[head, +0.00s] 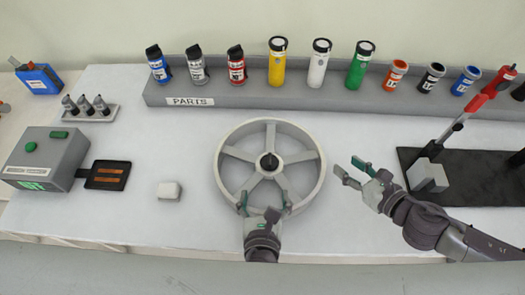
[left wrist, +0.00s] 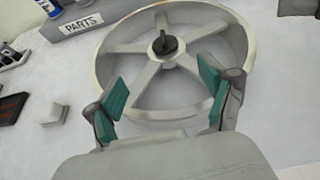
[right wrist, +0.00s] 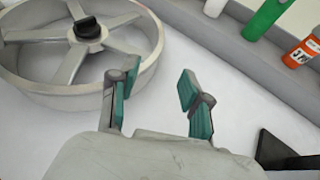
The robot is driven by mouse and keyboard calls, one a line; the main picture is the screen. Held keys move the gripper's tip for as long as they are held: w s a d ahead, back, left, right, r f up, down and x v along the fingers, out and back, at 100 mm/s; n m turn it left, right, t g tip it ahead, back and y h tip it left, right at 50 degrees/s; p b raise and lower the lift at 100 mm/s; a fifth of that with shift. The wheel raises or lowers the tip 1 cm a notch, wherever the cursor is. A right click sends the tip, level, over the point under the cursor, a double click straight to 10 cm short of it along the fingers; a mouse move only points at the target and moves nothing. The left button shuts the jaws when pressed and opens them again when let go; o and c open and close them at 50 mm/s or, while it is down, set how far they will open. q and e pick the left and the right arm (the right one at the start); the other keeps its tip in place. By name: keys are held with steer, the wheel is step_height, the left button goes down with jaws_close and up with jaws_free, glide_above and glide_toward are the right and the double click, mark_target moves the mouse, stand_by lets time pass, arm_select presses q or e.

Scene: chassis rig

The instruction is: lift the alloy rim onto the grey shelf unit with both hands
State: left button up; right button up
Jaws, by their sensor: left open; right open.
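The alloy rim (head: 231,187) lies flat on the white table, a light grey ring with several spokes and a dark knob at its hub. It also shows in the left wrist view (left wrist: 241,45) and the right wrist view (right wrist: 148,40). My left gripper (head: 264,202) is open at the rim's near edge; I cannot tell whether it touches. My right gripper (head: 352,172) is open and empty, just right of the rim and apart from it in the head view. A long grey ledge marked PARTS (head: 290,88) runs along the back; I cannot tell whether it is the shelf unit.
Bottles and small cans, such as a yellow bottle (head: 277,66), stand on the ledge. A grey box (head: 45,158) and a white block (head: 169,190) are left of the rim. A black board with a red-handled press (head: 470,175) is at the right. Bare table lies around the rim.

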mark_target(269, 164)
arm_select(q)
steer(key=shift+m, duration=0.4)
steer(key=x, duration=0.8)
steer(key=d+x, duration=0.1)
steer(key=x, duration=0.4)
steer(key=shift+r, duration=0.25)
arm_select(e)
steer(key=shift+n, duration=0.5)
steer(key=x, duration=1.3)
steer(key=shift+s+a+f, duration=0.15)
arm_select(q)
steer(key=c, duration=0.9)
arm_select(e)
steer(key=c, duration=0.9)
arm_select(q)
jaws_close()
arm_select(e)
jaws_close()
arm_select(q)
steer(key=shift+a, duration=0.1)
steer(key=shift+w+r, duration=0.1)
